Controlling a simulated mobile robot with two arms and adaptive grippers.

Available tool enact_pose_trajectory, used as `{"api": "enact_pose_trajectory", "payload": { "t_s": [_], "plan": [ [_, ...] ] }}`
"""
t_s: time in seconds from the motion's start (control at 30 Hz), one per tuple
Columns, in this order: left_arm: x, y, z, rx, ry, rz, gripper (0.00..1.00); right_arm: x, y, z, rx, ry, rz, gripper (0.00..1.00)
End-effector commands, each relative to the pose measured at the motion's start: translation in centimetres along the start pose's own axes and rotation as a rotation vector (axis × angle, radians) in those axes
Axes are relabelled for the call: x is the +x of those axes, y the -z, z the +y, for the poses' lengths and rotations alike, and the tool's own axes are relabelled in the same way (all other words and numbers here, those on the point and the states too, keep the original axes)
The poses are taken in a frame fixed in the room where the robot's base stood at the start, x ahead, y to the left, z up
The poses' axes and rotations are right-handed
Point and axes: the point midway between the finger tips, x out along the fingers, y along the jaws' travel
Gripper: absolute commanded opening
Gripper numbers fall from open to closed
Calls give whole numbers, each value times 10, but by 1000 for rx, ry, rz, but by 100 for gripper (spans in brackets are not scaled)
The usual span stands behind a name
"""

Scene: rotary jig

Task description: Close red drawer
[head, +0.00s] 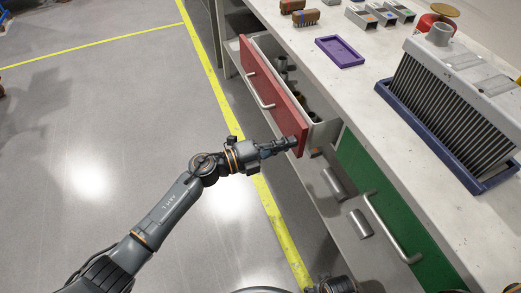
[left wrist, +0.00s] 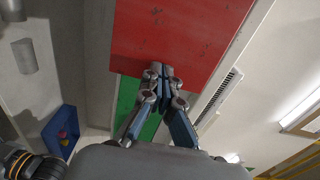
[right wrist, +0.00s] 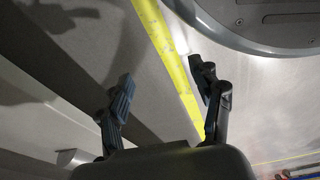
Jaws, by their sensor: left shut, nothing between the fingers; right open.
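The red drawer (head: 266,88) stands pulled out from the workbench, with its interior and several dark items inside showing. A silver handle (head: 259,91) is on its front. My left gripper (head: 291,143) is shut and empty at the near lower end of the red front. In the left wrist view the shut fingers (left wrist: 163,75) point at the red panel (left wrist: 175,35); I cannot tell whether they touch it. My right gripper (right wrist: 165,85) is open and empty over the floor, away from the drawer.
A green drawer (head: 378,190) with a silver handle is beside the red one, closer to me. The worktop holds a purple tray (head: 340,51), a large finned part (head: 455,85) in a blue tray and small boxes. Metal cylinders (head: 333,184) lie on a lower shelf.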

Motion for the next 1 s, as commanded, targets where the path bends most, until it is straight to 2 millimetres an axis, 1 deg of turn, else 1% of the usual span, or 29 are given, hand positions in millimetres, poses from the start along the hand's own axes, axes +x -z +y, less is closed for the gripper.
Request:
{"api": "enact_pose_trajectory", "payload": {
  "t_s": [0.03, 0.2, 0.4, 0.5, 0.63, 0.8, 1.0],
  "plan": [
    [15, 0, 0, 1, 2, 2, 0, -3, 5, 1, 1, -1, 7, 65],
    [54, 0, 1, 0, 3, 2, 0, -17, 21, 2, 4, -3, 20, 65],
    [87, 0, 1, 1, 1, 1, 0, -38, 39, 3, 7, -5, 33, 65],
    [98, 0, 1, 0, 1, 0, 0, -47, 45, 4, 8, -6, 38, 65],
    [106, 0, 1, 0, 1, -1, 0, -54, 49, 4, 9, -6, 41, 65],
    [110, 0, 0, -1, 2, -1, 0, -58, 51, 5, 9, -7, 43, 65],
    [111, 0, -2, -1, 4, -1, 0, -59, 52, 5, 9, -7, 43, 65]
  ]
}}
